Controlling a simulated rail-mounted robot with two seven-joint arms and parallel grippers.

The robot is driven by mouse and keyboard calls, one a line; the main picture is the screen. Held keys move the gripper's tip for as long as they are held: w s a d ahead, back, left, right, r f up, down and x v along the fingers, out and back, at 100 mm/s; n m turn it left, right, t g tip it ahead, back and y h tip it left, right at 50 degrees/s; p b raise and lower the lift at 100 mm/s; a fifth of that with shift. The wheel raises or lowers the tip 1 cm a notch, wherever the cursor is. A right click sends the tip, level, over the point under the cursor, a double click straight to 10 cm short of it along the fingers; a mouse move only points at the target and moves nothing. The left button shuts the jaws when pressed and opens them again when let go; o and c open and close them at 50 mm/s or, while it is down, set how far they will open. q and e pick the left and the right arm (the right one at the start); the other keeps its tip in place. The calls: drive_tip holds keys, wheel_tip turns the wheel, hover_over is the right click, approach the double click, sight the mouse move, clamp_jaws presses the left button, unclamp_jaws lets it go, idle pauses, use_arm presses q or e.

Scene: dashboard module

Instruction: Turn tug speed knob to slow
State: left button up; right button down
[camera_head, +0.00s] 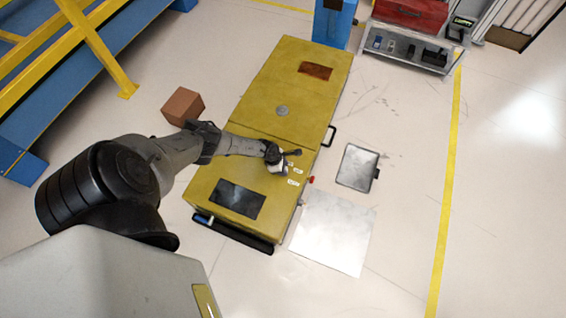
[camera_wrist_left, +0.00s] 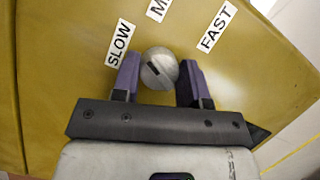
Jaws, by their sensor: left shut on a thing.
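The tug speed knob (camera_wrist_left: 160,66) is a round grey knob with a dark slot-like mark on the yellow panel. In the left wrist view the SLOW label (camera_wrist_left: 120,43) lies up and left of it, a partly cut-off label starting with M (camera_wrist_left: 157,8) above it, and the FAST label (camera_wrist_left: 215,28) up and right. The dark mark sits on the knob's left half. My left gripper (camera_wrist_left: 158,82) is shut on the knob, one purple-grey finger on each side. In the head view my left gripper (camera_head: 277,158) is at the yellow tug's (camera_head: 266,95) right edge, where I cannot make out the knob.
A dark screen (camera_head: 238,199) is on the tug's near end. A red button (camera_head: 311,179) and a black handle (camera_head: 330,136) stick out on its right side. A brown box (camera_head: 183,105) stands to the left. A grey plate (camera_head: 357,167) lies on the floor to the right.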

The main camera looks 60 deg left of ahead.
use_arm(q)
drive_tip(key=n+y+p, duration=0.1)
drive_tip(key=n+p, duration=0.1)
drive_tip(key=n, duration=0.1)
drive_tip(key=shift+d+r, duration=0.1)
drive_tip(key=shift+r, duration=0.05)
drive_tip(key=shift+n+y+p, duration=0.5)
drive_tip(key=shift+n+p, duration=0.4)
drive_tip(key=shift+n, duration=0.3)
drive_tip(key=shift+f+t, duration=0.2)
drive_tip(key=shift+t, duration=0.1)
drive_tip(key=o, duration=0.9)
drive_tip(key=shift+p+v, duration=6.95)
drive_tip(key=shift+p, duration=0.15)
